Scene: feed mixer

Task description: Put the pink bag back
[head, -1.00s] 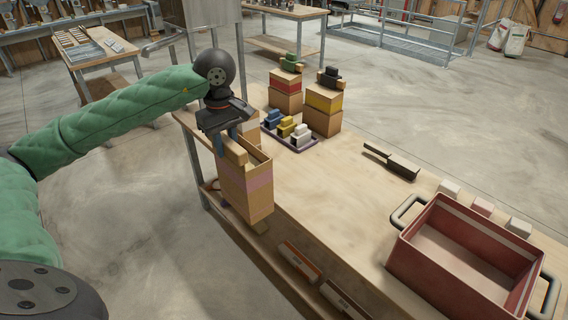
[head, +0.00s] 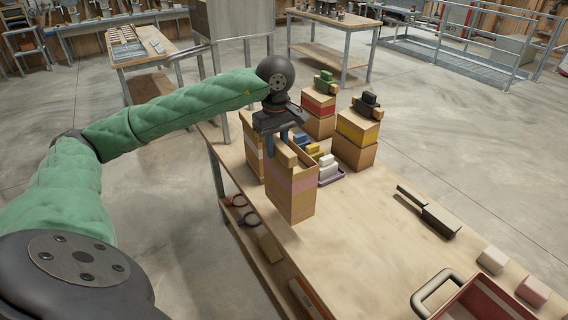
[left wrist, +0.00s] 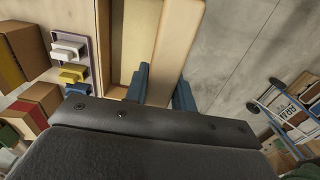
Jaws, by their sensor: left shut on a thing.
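The pink bag (head: 291,195) is an open-topped tan bag with a pink band and a wooden bar along its top edge. My left gripper (head: 277,146) is above it, with its blue fingers shut on that bar. The bag is upright over the left part of the table (head: 360,240); I cannot tell whether its bottom touches the top. In the left wrist view the bar (left wrist: 172,45) passes between the fingers (left wrist: 160,88), with the bag's open mouth beside it. My right gripper is not in view.
A pale-banded bag (head: 250,147) stands close behind. A red-banded bag (head: 318,106) and a yellow-banded bag (head: 357,135) stand further back. A purple tray (head: 334,178) holds coloured clips. A dark scoop-like tool (head: 438,218) and red crate (head: 480,300) are at right; the table middle is clear.

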